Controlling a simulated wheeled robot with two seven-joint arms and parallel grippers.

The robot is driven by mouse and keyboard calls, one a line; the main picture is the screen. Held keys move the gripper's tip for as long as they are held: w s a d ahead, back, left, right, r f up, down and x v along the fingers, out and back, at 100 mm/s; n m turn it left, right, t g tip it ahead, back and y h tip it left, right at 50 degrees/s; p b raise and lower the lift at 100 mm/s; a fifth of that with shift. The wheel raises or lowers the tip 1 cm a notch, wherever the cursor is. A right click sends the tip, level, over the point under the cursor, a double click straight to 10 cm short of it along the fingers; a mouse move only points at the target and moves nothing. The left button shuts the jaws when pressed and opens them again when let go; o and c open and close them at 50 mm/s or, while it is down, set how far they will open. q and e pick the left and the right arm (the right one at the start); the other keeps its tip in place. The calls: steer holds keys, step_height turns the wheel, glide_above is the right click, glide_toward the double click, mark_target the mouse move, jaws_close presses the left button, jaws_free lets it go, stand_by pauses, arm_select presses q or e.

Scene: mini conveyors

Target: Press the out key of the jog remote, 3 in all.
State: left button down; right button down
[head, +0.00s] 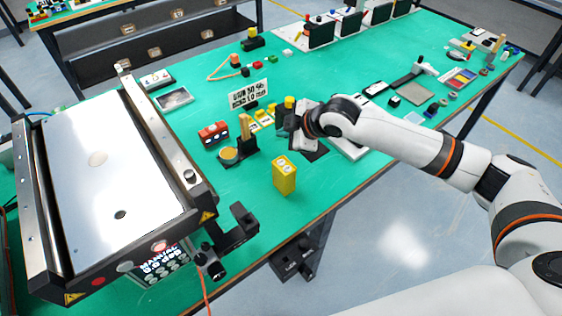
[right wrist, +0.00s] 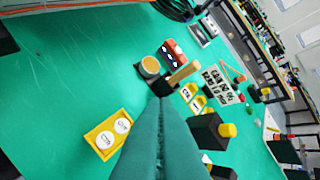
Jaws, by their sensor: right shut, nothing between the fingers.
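A yellow box with two round white keys (head: 284,175), which looks like the jog remote, stands on the green table near its front edge. It also shows in the right wrist view (right wrist: 100,145), at the lower left, with dark lettering too small to read surely. My right gripper (head: 300,141) is shut and empty, behind and a little right of the yellow box in the head view. In the right wrist view its closed fingers (right wrist: 161,98) reach up the middle, apart from the box. My left gripper is not in view.
A conveyor (head: 95,155) with a control panel (head: 158,268) stands at the left. A red box with white buttons (head: 213,132) and a black stand with a wooden post (head: 245,133) are close by.

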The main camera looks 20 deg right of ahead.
steer(key=b, duration=0.8)
glide_above(277, 160)
steer(key=s+d, duration=0.1)
steer(key=s, duration=0.1)
steer(key=f, duration=0.6)
steer(key=shift+s+d+f, duration=0.2)
steer(key=shift+f, duration=1.1)
steer(key=shift+f, duration=0.1)
steer(key=shift+f, duration=0.25)
steer(key=shift+f, duration=0.55)
stand_by(0.5)
steer(key=shift+r+p, duration=0.1)
steer(key=shift+p, duration=0.25)
steer(key=shift+r+p, duration=0.8)
steer(key=shift+p, duration=0.2)
